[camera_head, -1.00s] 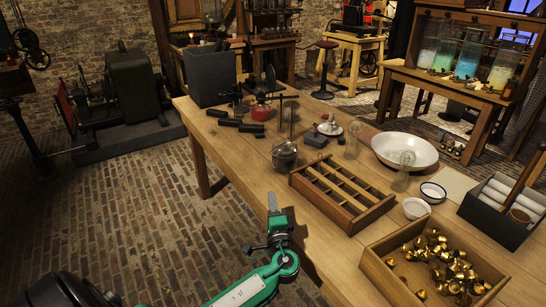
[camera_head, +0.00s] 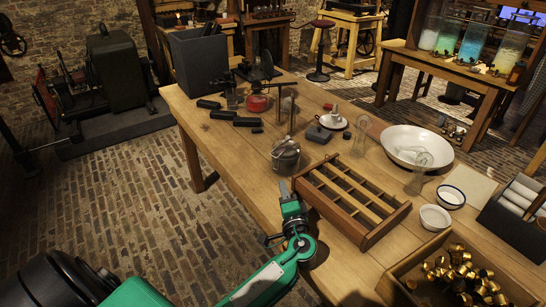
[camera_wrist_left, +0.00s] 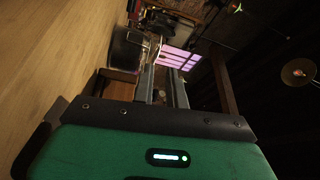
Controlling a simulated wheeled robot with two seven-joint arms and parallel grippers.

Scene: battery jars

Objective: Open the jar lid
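A round, dark-grey, glassy jar (camera_head: 285,156) stands upright on the wooden table, near its left edge, with what looks like a lid on top. A dark upright rod shows just behind it. In the left wrist view a dark rounded shape, likely the same jar (camera_wrist_left: 127,48), shows beyond the fingers to the left. My left gripper (camera_head: 284,187) is near the table edge, just in front of the jar and apart from it. Its two fingers (camera_wrist_left: 162,88) are parallel with an empty gap between them. My right gripper is out of view.
A divided wooden tray (camera_head: 350,200) stands right beside my left gripper. A box of brass caps (camera_head: 460,275), a white basin (camera_head: 402,147) and small bowls lie farther right. Black cylinders (camera_head: 222,115) and a grey box (camera_head: 198,62) are behind the jar.

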